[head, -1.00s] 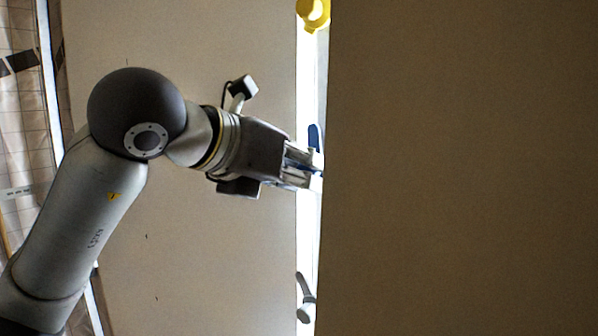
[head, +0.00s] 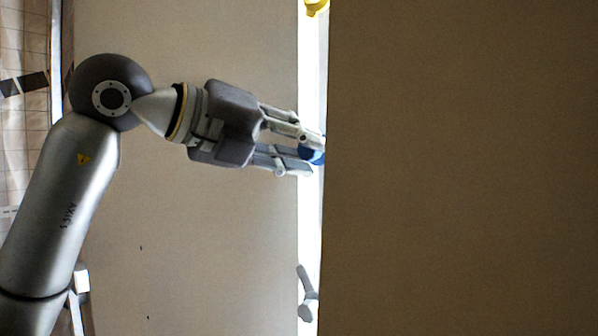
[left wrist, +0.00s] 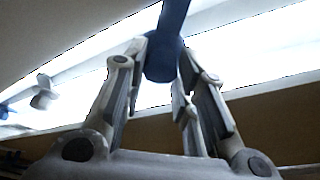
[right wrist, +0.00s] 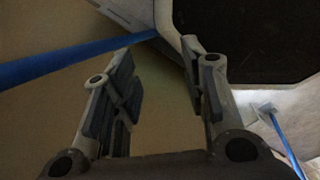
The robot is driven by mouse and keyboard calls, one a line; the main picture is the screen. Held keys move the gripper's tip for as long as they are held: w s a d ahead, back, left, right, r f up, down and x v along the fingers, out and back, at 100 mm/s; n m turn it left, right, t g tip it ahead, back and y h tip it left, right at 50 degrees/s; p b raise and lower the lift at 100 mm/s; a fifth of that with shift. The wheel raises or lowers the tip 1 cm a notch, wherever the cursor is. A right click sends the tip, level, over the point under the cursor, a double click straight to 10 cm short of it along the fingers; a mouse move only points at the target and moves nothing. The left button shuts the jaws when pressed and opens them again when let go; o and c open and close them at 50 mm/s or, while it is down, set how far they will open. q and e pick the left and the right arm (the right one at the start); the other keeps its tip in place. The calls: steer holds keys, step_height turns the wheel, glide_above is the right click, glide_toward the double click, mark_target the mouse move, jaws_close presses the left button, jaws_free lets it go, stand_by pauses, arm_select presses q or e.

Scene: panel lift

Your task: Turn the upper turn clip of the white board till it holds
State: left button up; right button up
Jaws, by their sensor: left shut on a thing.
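A blue turn clip (head: 312,156) sits at the bright upright gap between two large panels in the head view. My left gripper (head: 309,153) is shut on it, one finger above and one below. In the left wrist view the blue clip (left wrist: 164,58) is between the fingertips, its narrow arm running up out of the picture. My right gripper (right wrist: 160,62) shows only in the right wrist view, open with nothing between its fingers. I cannot tell which panel is the white board; the left panel (head: 190,240) looks pale beige in this light.
A grey clip (head: 306,292) sits lower on the bright gap, and a yellow piece (head: 316,6) is at its top. A dark brown panel (head: 460,170) fills the right side. A blue bar (right wrist: 70,60) crosses near my right gripper.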

arm_select(q)
steer(key=n+h+b, duration=0.1)
steer(key=n+b, duration=0.1)
steer(key=n+h+b, duration=0.1)
steer(key=n+b, duration=0.1)
steer(key=b, duration=0.1)
steer(key=shift+f, duration=0.3)
steer(key=shift+r+n+t+h+b, duration=0.1)
steer(key=shift+n+t+h+b, duration=0.3)
steer(key=shift+n+b, duration=1)
steer(key=o, duration=0.7)
steer(key=shift+o, duration=0.2)
steer(key=shift+a, duration=0.1)
steer(key=v, duration=1.2)
steer(key=shift+w, duration=0.2)
